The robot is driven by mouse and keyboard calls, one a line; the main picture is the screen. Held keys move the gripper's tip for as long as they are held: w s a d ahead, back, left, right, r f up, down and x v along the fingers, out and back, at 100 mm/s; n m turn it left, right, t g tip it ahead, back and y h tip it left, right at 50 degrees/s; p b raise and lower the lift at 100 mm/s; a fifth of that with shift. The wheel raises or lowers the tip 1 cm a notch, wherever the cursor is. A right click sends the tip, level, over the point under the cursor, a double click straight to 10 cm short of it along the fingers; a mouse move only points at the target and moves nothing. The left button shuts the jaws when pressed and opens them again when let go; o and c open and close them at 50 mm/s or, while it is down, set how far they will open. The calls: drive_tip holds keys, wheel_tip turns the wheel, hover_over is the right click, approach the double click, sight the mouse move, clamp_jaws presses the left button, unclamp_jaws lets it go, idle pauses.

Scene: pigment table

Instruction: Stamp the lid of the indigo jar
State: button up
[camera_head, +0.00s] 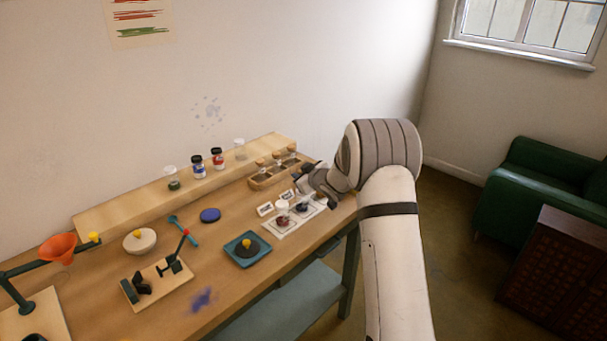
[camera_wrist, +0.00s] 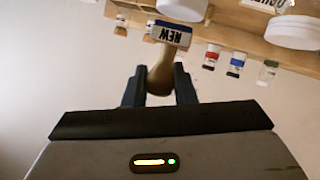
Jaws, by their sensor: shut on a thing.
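My gripper (camera_wrist: 159,88) is shut on the wooden handle (camera_wrist: 161,74) of a stamp. The stamp's head (camera_wrist: 172,34) has a blue band and a pale face reading NEW, upside down in the wrist view. In the head view my gripper (camera_head: 307,180) is at the right end of the table, close to the jars on a white mat (camera_head: 272,233). One jar (camera_head: 282,219) has reddish contents; another (camera_head: 302,207) looks dark. Two round white lids show in the wrist view, one (camera_wrist: 183,9) near the stamp head, one (camera_wrist: 295,33) at right. Which jar is indigo I cannot tell.
A wooden rack (camera_head: 262,183) with knobbed handles stands behind the mat. Small label cards (camera_head: 265,209) stand by it. A raised shelf (camera_head: 130,206) holds several small jars. A blue tray (camera_head: 236,258) with a dark item lies left of the mat.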

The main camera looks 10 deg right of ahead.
drive_tip(key=shift+f+b, duration=0.45)
drive_tip(key=shift+f, duration=0.15)
idle(0.7)
drive_tip(key=shift+r, duration=0.1)
drive_tip(key=shift+r+p, duration=2.75)
drive_tip(key=shift+r, duration=0.75)
drive_tip(key=shift+f, duration=0.1)
